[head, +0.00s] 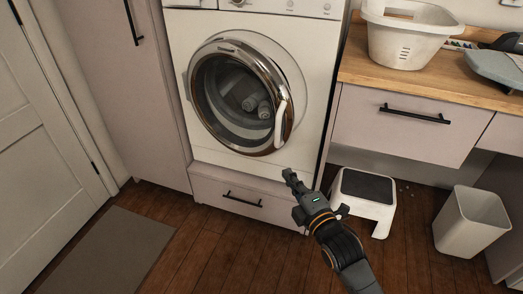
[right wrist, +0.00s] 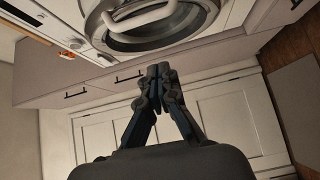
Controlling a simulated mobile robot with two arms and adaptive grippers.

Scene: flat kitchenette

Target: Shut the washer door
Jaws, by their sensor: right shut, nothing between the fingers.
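The white washer (head: 320,60) stands in the middle of the head view. Its round door (head: 205,110) has a chrome ring, dark glass and a pale handle (head: 281,122) on the right. The door looks slightly ajar, with its handle side off the front and a white ring showing behind it. My right gripper (head: 289,176) is shut and empty, below and apart from the handle. In the right wrist view, the gripper (right wrist: 158,72) is below the door (right wrist: 178,38) and handle (right wrist: 140,14). My left gripper is not in view.
A drawer (head: 235,196) is under the washer. A step stool (head: 364,196) and a white bin (head: 470,222) stand at right. A basket (head: 405,40) sits on the wooden counter (head: 375,72). A grey mat (head: 105,255) lies at left; the floor before the washer is clear.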

